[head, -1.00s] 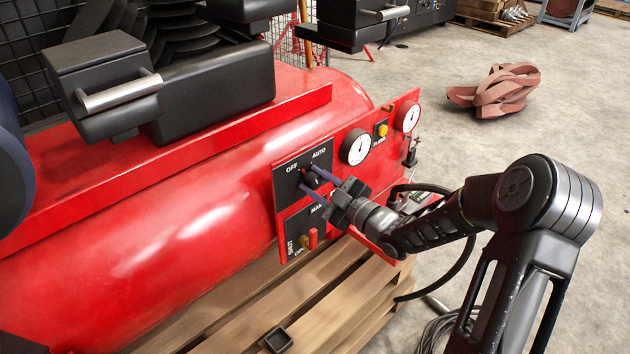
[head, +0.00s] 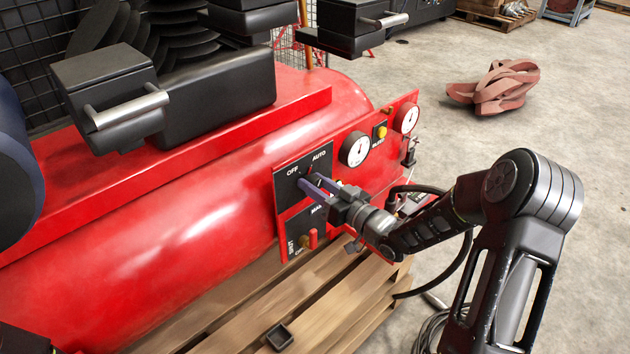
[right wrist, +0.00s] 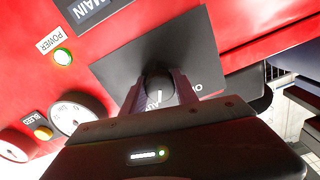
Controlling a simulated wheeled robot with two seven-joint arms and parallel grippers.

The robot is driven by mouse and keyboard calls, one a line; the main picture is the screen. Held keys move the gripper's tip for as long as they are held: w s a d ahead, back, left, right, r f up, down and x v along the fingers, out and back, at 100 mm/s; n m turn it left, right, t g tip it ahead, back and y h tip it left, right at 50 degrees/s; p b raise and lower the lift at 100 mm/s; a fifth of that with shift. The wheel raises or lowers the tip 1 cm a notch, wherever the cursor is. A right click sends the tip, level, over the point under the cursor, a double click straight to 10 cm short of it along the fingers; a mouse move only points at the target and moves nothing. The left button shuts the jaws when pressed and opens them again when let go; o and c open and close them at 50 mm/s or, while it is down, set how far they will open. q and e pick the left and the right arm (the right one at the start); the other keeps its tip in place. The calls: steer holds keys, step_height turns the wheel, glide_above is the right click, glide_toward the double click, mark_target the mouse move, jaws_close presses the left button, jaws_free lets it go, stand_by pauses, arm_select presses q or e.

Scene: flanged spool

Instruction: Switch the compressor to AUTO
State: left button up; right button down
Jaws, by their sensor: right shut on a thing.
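The red compressor (head: 190,235) carries a control panel on its right end. A black plate (head: 290,172) on it reads OFF at upper left and AUTO at upper right. My right gripper (head: 308,186) is shut on the selector knob (right wrist: 158,85) of this plate, one finger on each side. In the right wrist view a white line on the knob lies near the partly covered letters "AU", with the other label to its right. The fingers hide part of the knob, so I cannot tell its exact setting. My left gripper is not in view.
Two gauges (head: 355,148) and a yellow button (head: 380,132) sit right of the plate. A lower plate with a red switch (head: 313,239) lies below. The compressor stands on a wooden pallet (head: 235,318). A reddish strap pile (head: 497,88) lies on open floor.

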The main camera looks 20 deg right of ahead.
steer(key=shift+m, duration=0.8)
steer(key=c, duration=0.9)
jaws_free()
steer(key=shift+c, duration=0.2)
steer(key=p+v, duration=0.1)
steer(key=v, duration=0.6)
steer(key=shift+s+d, duration=0.15)
steer(key=shift+s, duration=0.25)
